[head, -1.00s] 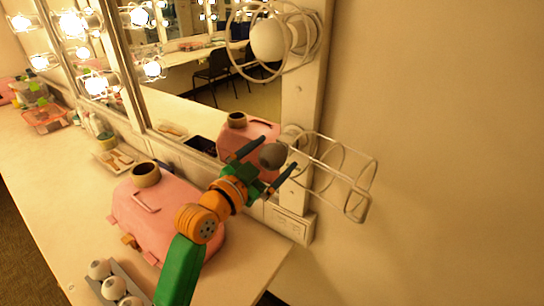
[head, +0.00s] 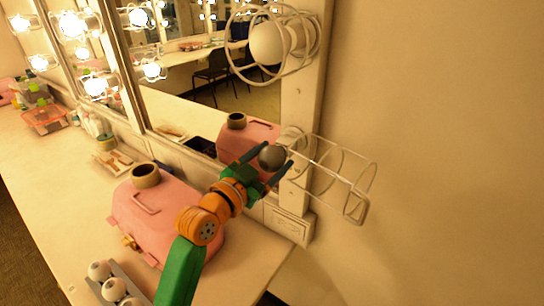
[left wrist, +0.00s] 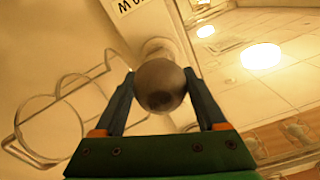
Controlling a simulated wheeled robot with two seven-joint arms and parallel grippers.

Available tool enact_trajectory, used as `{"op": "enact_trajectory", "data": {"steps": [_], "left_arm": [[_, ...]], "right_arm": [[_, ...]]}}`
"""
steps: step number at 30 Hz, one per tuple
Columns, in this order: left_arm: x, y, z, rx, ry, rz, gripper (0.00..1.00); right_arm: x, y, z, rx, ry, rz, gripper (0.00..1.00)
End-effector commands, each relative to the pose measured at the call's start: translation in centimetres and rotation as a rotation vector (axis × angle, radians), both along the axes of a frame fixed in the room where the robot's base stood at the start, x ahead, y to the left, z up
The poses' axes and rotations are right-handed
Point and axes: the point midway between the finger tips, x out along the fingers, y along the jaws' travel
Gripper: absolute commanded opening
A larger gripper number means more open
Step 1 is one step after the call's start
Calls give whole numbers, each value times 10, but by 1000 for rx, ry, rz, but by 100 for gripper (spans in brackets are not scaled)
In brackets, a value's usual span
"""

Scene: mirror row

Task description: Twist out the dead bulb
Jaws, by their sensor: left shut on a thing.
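The dead bulb (head: 272,158) is a dark grey globe at the lower socket on the mirror's right frame post. It also shows in the left wrist view (left wrist: 160,85), in front of a pale socket (left wrist: 158,48). My left gripper (head: 267,168) is shut on the bulb, with one dark finger on each side of it. The wire cage (head: 340,170) of this socket is swung open to the right. My right gripper is not in view.
A pink case (head: 180,215) with a roll of tape (head: 145,175) on top stands on the counter below my left arm. White bulbs (head: 115,288) sit in a grey tray at the front. An unlit caged white bulb (head: 268,42) is above. Bare wall lies to the right.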

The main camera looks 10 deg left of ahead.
Motion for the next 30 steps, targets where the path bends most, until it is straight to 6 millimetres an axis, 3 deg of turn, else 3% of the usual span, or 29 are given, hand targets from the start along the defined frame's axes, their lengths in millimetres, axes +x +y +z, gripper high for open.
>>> {"op": "enact_trajectory", "data": {"steps": [30], "left_arm": [[0, 0, -1, -326, 121, 0, 33]], "right_arm": [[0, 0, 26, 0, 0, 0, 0]]}}
